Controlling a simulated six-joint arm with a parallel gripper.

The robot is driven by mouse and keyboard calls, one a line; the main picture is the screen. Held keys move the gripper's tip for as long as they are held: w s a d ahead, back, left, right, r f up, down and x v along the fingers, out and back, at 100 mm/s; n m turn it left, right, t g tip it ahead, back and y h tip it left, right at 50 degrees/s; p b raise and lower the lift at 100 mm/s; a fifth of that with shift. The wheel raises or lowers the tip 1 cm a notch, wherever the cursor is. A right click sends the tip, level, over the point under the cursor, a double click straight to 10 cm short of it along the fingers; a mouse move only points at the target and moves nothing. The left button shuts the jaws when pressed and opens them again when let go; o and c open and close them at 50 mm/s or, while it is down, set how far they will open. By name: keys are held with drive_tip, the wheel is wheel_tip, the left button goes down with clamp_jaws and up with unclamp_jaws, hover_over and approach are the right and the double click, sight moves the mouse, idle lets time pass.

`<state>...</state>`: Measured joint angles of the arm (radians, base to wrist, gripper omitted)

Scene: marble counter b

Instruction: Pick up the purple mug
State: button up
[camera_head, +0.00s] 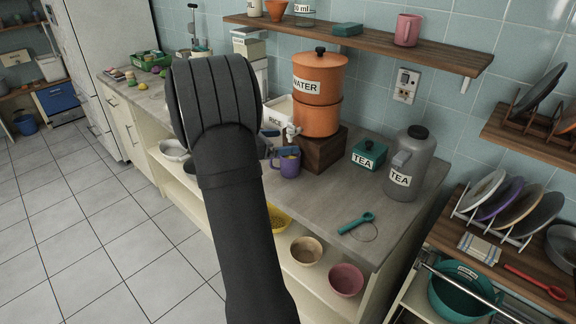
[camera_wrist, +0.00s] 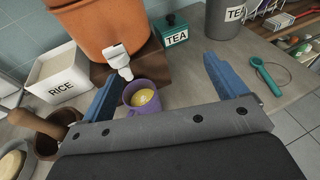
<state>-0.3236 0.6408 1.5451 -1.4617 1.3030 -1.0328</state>
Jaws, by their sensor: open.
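The purple mug (camera_head: 286,164) stands upright on the counter in front of the orange water dispenser, partly beside my arm in the head view. In the wrist view the purple mug (camera_wrist: 148,99) holds something yellow and lies between my gripper's two blue fingers, nearer the left one. My gripper (camera_wrist: 160,90) is open and empty, with its fingers spread wide. In the head view my dark arm hides most of the gripper; only bits of blue show beside the mug.
The orange water dispenser (camera_head: 318,88) stands on a wooden block (camera_head: 322,151), its white tap just above the mug. A rice container (camera_wrist: 57,75) and a wooden mortar (camera_wrist: 38,130) are at left. The green tea box (camera_head: 369,155), grey tea urn (camera_head: 409,165) and teal strainer (camera_head: 357,223) are at right.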

drive_tip(key=w+a+r+m+g+y, duration=0.2)
drive_tip(key=w+a+r+g+y, duration=0.25)
drive_tip(key=y, duration=0.45)
approach(286, 157)
wheel_tip(286, 157, down, 2)
drive_tip(key=s+d, duration=0.2)
drive_tip(key=s, duration=0.1)
drive_tip(key=shift+n+g, duration=0.3)
drive_tip(key=shift+g, duration=0.15)
drive_tip(key=x, duration=0.2)
drive_tip(key=w+x, duration=0.1)
drive_tip(key=x, duration=0.2)
drive_tip(key=shift+a, duration=0.15)
drive_tip(key=c, duration=1.5)
drive_tip(key=shift+r, duration=0.2)
